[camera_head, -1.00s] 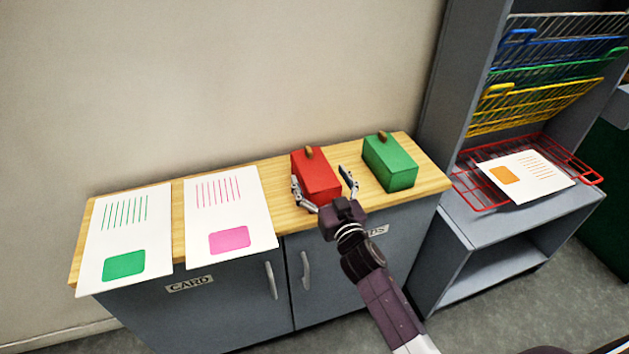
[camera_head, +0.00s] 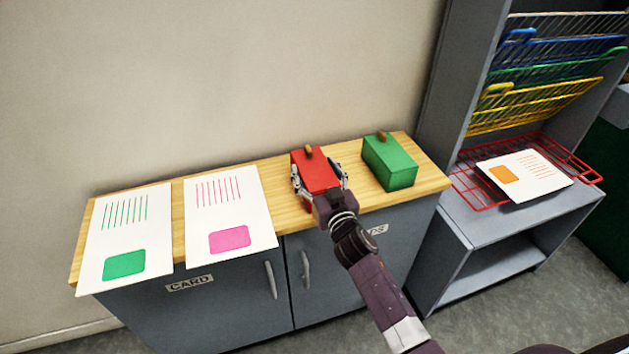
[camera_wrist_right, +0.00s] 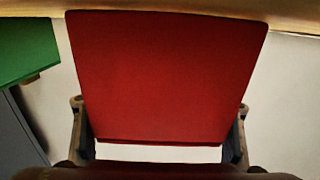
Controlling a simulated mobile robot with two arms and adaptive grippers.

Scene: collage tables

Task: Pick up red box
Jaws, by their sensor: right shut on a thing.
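The red box (camera_head: 316,173), with a brown knob on top, sits on the wooden counter top. It fills the middle of the right wrist view (camera_wrist_right: 165,75). My right gripper (camera_head: 319,184) is shut on the red box, with one finger against each side. The fingers also show at both sides of the box in the wrist view (camera_wrist_right: 160,135). The lower front of the box is hidden behind the gripper in the head view. My left gripper is not in view.
A green box (camera_head: 390,163) stands close to the right of the red box. Two white sheets, one with a green patch (camera_head: 128,215) and one with a pink patch (camera_head: 228,205), lie on the counter (camera_head: 285,205) to the left. A grey rack unit (camera_head: 485,235) stands at right.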

